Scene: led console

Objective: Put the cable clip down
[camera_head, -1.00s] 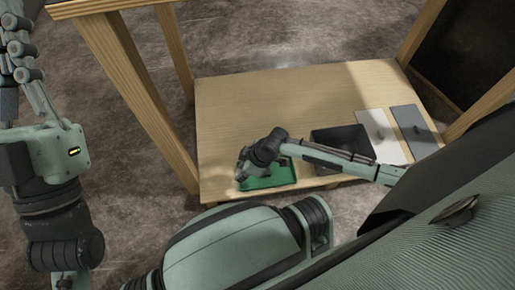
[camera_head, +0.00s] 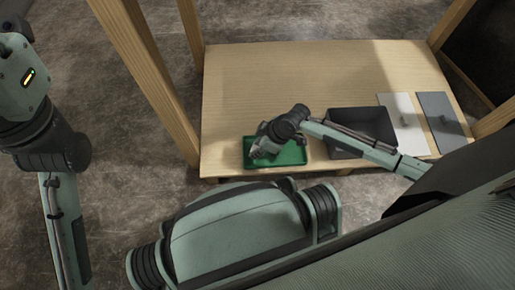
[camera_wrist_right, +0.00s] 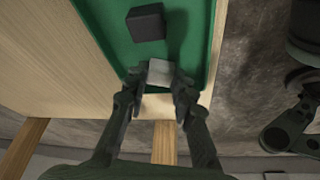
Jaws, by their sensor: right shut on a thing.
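My right gripper (camera_head: 262,152) is low over the green tray (camera_head: 297,155) in the head view. In the right wrist view my right gripper (camera_wrist_right: 158,92) is shut on a small pale grey block, the cable clip (camera_wrist_right: 160,72), at the near edge of the green tray (camera_wrist_right: 205,35). A dark block (camera_wrist_right: 146,22) lies in the tray just beyond it, apart from the fingers. I cannot tell whether the clip touches the tray floor. In the head view the clip is hidden by the gripper. Only my left arm shows at the left edge; its fingers are out of view.
The wooden table (camera_head: 300,80) is clear behind the tray. A dark open bin (camera_head: 345,118) stands right of the tray, with a white panel (camera_head: 405,130) and a grey panel (camera_head: 440,120) further right. Wooden posts (camera_head: 155,70) rise at the left.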

